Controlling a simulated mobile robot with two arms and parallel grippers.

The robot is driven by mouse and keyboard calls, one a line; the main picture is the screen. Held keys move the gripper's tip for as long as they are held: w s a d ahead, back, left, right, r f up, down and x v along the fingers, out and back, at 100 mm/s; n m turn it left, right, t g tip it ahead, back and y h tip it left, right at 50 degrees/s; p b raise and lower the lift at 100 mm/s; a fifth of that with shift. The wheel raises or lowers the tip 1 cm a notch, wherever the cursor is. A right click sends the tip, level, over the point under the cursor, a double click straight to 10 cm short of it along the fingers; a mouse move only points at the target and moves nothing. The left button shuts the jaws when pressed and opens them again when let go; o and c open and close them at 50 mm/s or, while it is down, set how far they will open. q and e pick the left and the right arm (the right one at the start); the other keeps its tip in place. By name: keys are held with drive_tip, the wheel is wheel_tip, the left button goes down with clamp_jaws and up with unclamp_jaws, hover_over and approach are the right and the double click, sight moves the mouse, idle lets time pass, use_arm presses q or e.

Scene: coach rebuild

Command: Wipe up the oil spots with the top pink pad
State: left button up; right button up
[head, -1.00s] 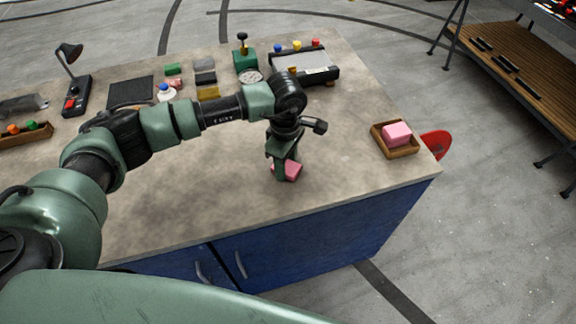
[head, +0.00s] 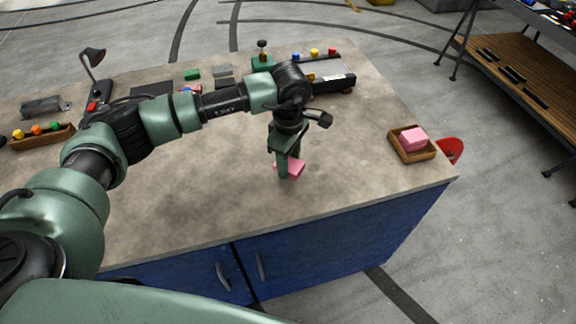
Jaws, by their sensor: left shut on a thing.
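My left gripper (head: 286,174) points down over the front middle of the bench and is shut on a pink pad (head: 295,167). The pad is at the bench top, partly hidden by the fingers; whether it presses on the surface is hard to tell. Another pink pad (head: 413,139) lies in a small wooden tray (head: 427,155) at the right end of the bench. A faint dark spot (head: 315,168) shows on the bench just right of the held pad. Other darker patches on the mottled top cannot be told clearly from its stains. My right gripper is not in view.
The bench top (head: 200,200) is clear around the gripper. At the back stand a grey device with coloured knobs (head: 325,70), a green block (head: 192,74) and a lamp (head: 94,60). A wooden tray of coloured balls (head: 40,137) is at the left.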

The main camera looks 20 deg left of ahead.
use_arm(q)
drive_tip(key=shift+s+a+r+p, duration=0.15)
drive_tip(key=shift+r+p, duration=0.45)
drive_tip(key=shift+r, duration=1.35)
